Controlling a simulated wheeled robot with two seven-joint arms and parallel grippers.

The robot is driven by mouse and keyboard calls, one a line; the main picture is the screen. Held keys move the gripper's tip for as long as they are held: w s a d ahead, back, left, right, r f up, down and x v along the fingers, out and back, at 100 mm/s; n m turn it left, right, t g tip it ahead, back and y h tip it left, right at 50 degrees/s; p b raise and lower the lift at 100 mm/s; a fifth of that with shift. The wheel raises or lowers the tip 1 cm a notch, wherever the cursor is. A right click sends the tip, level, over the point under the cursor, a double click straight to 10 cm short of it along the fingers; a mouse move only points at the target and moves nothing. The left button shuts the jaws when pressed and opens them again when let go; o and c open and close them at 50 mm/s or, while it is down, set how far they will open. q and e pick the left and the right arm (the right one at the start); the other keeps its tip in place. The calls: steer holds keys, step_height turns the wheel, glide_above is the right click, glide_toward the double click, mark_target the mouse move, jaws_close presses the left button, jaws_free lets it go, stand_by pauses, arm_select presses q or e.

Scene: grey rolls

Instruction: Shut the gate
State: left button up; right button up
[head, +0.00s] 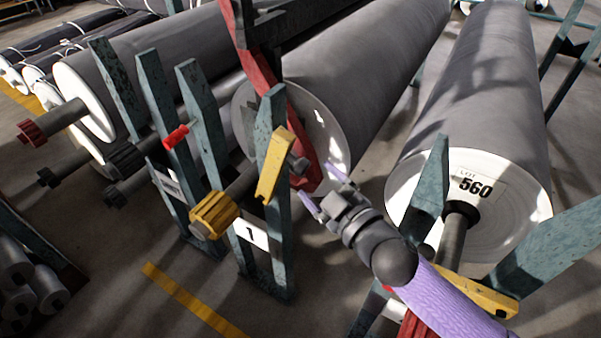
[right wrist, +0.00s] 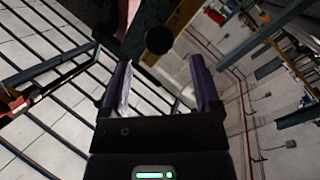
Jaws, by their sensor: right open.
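The gate looks to be the yellow bar (head: 273,165) on the blue-green post of the stand marked 1. It stands up at a tilt, with a dark round knob (head: 298,166) on its right side. My right gripper (head: 321,190) is open and empty, just right of and a little below the knob. In the right wrist view, the knob (right wrist: 159,40) appears beyond and between the two open fingers, apart from them. A yellow bar (right wrist: 186,16) shows behind it. My left gripper is not in view.
A grey roll (head: 350,70) lies behind the gate, its shaft ending in a yellow toothed collar (head: 214,214). A red beam (head: 262,80) comes down close beside the gate. Another roll labelled 560 (head: 480,80) lies at right, with a yellow bar (head: 478,292) on its stand.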

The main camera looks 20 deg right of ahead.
mark_target(301, 165)
steer(key=b+x, duration=0.1)
steer(key=x, duration=0.4)
steer(key=shift+w+a, duration=0.1)
steer(key=shift+w, duration=0.3)
jaws_close()
stand_by(1.0)
